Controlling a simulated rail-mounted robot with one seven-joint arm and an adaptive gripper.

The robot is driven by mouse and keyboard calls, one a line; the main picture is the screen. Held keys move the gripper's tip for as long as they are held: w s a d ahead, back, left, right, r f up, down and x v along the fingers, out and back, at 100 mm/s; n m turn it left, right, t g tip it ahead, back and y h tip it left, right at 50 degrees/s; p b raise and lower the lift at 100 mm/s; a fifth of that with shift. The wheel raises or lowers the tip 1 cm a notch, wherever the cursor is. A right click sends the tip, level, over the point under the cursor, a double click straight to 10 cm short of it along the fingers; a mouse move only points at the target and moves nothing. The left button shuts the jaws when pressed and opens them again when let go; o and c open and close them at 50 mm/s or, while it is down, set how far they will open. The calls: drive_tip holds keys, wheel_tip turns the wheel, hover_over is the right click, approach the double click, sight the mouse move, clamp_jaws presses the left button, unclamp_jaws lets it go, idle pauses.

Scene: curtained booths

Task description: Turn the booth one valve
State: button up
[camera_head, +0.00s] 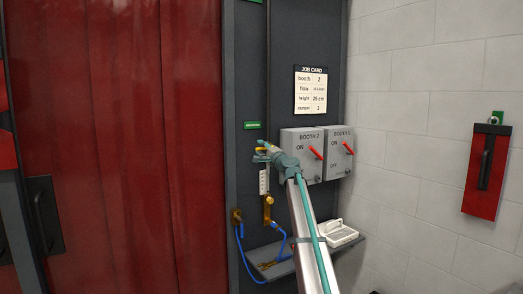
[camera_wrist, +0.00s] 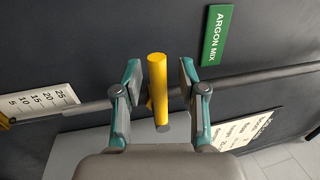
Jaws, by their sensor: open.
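A yellow valve handle (camera_wrist: 158,85) stands upright between the open fingers of my gripper (camera_wrist: 160,71) in the wrist view, with a gap on each side. It sits on a thin grey pipe (camera_wrist: 250,76) that runs across the view. In the head view my gripper (camera_head: 268,151) is at the pipe on the dark panel, and a bit of the yellow handle (camera_head: 262,149) shows there, partly hidden by the gripper. A green "ARGON MIX" label (camera_wrist: 217,35) is beside the pipe. No booth number is readable on the valve.
Two grey switch boxes, one marked booth 2 (camera_head: 299,137) and one beside it (camera_head: 341,133), have red levers close right of my gripper. A job card (camera_head: 311,90) hangs above. A shelf (camera_head: 270,268) and blue hose (camera_head: 246,262) are below. A red curtain (camera_head: 130,150) is left.

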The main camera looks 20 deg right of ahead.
drive_tip(key=v, duration=1.2)
